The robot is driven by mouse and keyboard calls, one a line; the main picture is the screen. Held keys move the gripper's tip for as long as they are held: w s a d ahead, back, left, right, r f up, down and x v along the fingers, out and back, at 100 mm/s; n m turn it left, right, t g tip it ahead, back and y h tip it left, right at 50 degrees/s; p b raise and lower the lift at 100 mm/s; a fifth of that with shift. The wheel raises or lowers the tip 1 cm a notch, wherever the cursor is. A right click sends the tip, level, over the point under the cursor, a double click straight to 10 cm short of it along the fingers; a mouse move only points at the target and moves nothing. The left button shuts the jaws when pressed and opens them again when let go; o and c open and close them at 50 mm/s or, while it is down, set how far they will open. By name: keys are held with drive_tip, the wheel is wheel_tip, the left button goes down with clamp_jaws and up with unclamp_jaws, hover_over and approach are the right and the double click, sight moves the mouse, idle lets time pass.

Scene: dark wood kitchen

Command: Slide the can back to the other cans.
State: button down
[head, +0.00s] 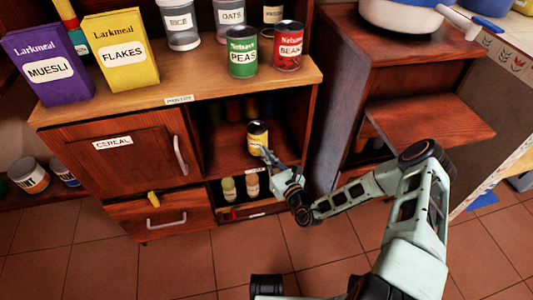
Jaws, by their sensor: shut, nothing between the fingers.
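A yellow can (257,134) with a dark band stands upright near the front of the open cabinet compartment. My gripper (265,153) is shut and empty, with its fingertips close to the front lower side of the can. I cannot tell whether they touch it. Several other cans or containers (234,109) stand in shadow at the back of the same compartment. They are dim and their labels cannot be read.
The green peas can (242,52) and red beans can (288,46) stand on the cabinet top above the compartment. Two small bottles (252,184) stand in the lower compartment. The compartment floor (226,160) is bare left of the yellow can. A side wall bounds it at right.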

sight(259, 142)
drive_tip(key=p+x, duration=0.1)
drive_tip(key=x, duration=0.5)
drive_tip(key=shift+d, duration=0.15)
idle(0.3)
